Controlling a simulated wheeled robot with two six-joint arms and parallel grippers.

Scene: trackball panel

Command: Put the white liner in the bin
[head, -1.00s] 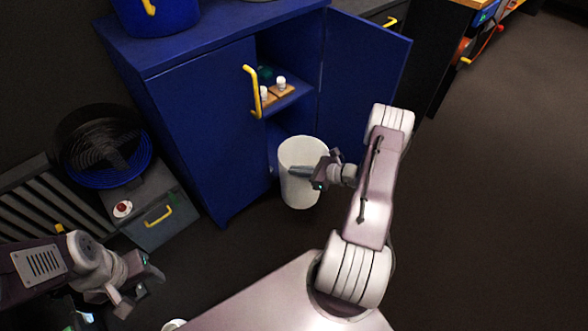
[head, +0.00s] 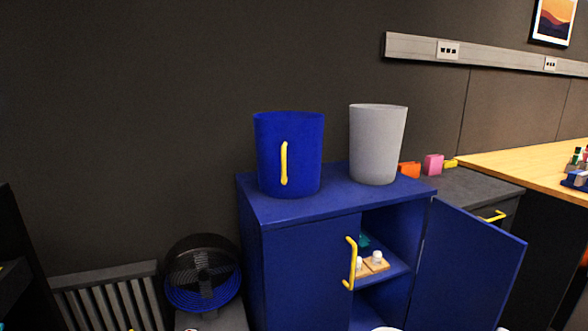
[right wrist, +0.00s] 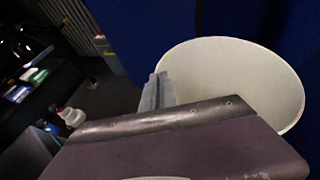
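A blue bin (head: 305,152) with a yellow handle stands upright on top of the blue cabinet. A plain pale grey bin-shaped container (head: 376,145) stands beside it to the right. Only a sliver of the white liner's rim (head: 384,329) shows at the bottom edge of the head view. In the right wrist view the white liner (right wrist: 245,85) shows its round open mouth, empty inside. My right gripper's grey finger (right wrist: 156,92) is at the liner's left side; the other finger is hidden, so its grip is unclear. My left gripper is not in view.
The blue cabinet (head: 300,260) has its right door (head: 465,268) swung open. Small white-topped items sit on its shelf. A black and blue fan (head: 203,272) stands left. A wooden desk (head: 525,160) is at right.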

